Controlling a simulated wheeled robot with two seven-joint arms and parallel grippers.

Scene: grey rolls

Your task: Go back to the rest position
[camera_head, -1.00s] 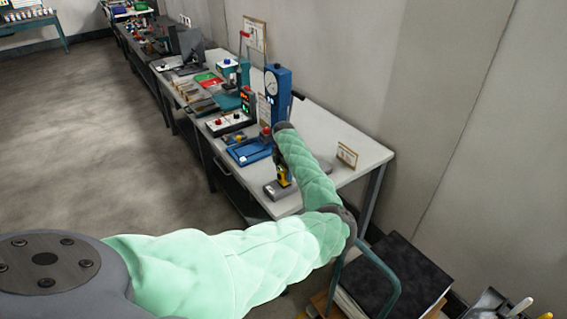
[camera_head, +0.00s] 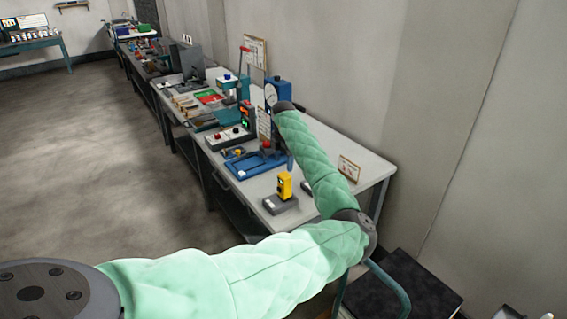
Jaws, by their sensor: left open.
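My left arm, in pale green quilted sleeves, comes in from the lower left, bends at a dark elbow and reaches back up over the workbench (camera_head: 352,200). My left gripper (camera_head: 284,106) is at the dark far end of this arm, in front of the blue press with a round dial (camera_head: 277,90). Its fingers barely show; it is open, and I see nothing held. A yellow device on a grey base (camera_head: 284,187) stands upright on the bench, left of the forearm and apart from it. My right gripper is out of view.
A blue tray-like fixture (camera_head: 250,165), a control box with buttons (camera_head: 229,138) and a small sign (camera_head: 348,169) are on the bench. A black-topped cart with a teal handle (camera_head: 405,290) stands at lower right. The floor to the left (camera_head: 90,150) is clear.

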